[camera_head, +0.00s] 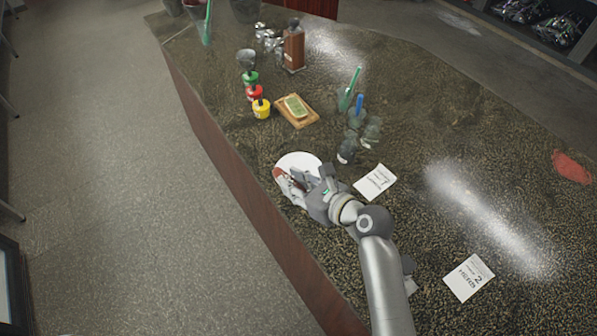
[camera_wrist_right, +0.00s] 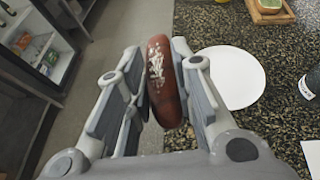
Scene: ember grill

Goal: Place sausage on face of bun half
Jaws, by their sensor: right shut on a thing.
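My right gripper (camera_head: 297,186) is over the near left edge of the counter, at the white plate (camera_head: 299,159). In the right wrist view it is shut on a reddish-brown sausage (camera_wrist_right: 164,82) with white marks on it, held lengthwise between the fingers (camera_wrist_right: 165,90). The visible part of the plate (camera_wrist_right: 232,77) is bare in that view, to the right of the sausage. In the head view the gripper covers part of the plate, and only a small red bit of the sausage (camera_head: 279,172) shows. I cannot make out a bun half in either view. My left gripper is not in view.
A wooden board (camera_head: 298,121) with a green item lies behind the plate, beside green, red and yellow containers (camera_head: 255,92). Dark bottles (camera_head: 358,130) stand right of it. White cards (camera_head: 376,182) lie on the counter. The counter's right side is mostly clear.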

